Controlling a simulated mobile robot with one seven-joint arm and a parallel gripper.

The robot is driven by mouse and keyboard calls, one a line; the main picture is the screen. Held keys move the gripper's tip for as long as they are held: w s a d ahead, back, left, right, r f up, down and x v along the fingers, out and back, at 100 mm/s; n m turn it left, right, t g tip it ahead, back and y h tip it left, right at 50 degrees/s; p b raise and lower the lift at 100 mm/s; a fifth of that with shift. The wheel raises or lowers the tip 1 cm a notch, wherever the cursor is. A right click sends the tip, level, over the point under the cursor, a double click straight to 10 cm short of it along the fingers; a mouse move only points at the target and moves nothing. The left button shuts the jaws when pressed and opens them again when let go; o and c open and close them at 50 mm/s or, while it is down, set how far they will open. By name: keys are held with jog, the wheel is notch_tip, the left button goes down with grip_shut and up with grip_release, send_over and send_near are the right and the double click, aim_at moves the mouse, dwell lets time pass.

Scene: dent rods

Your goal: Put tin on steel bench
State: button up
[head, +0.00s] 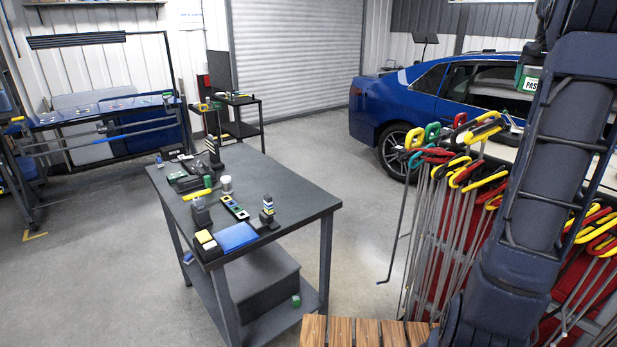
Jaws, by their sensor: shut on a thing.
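A green and white tin (528,83) with the letters "PAS" showing is at the upper right, partly hidden by my arm. My gripper (531,66) is just above it and shut on it; the fingers are mostly hidden behind my arm. The tin is held up in front of the blue car's side. A dark grey metal bench (293,196), which looks like the steel bench, stands left of centre, well away from the tin.
The bench's left and front parts hold a blue pad (237,237), a white cup (226,184) and several small tools; its right part is bare. A rack of hooked rods (425,215) stands between my arm and the bench. Open floor lies behind the bench.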

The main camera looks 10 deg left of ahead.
jog(key=w+a+f+n, duration=0.2)
jog(key=w+a+f, duration=0.1)
jog(key=w+a, duration=0.55)
jog(key=w+a+f+n, duration=0.1)
jog(key=w+a+f, duration=0.3)
jog(key=w+a, duration=0.5)
jog(key=w+a+f+n+y, duration=0.1)
jog(key=w+a+f, duration=0.2)
jog(key=a, duration=0.7)
jog(key=w+a+f+n, duration=0.2)
jog(key=w+a+f, duration=0.1)
jog(key=a, duration=0.8)
jog(key=n+y, duration=0.2)
jog(key=n, duration=0.3)
send_over(276, 191)
jog(key=s+d+f+x, duration=0.1)
jog(key=s+d+x, duration=0.15)
jog(key=x, duration=1.35)
jog(key=shift+t, duration=0.3)
jog(key=f, duration=0.6)
jog(key=s+f, duration=0.1)
jog(key=f, duration=1.2)
jog(key=shift+s+a+f, duration=0.2)
jog(key=shift+s+f, duration=0.1)
jog(key=shift+f, duration=0.05)
jog(key=shift+f, duration=0.2)
jog(key=o, duration=1)
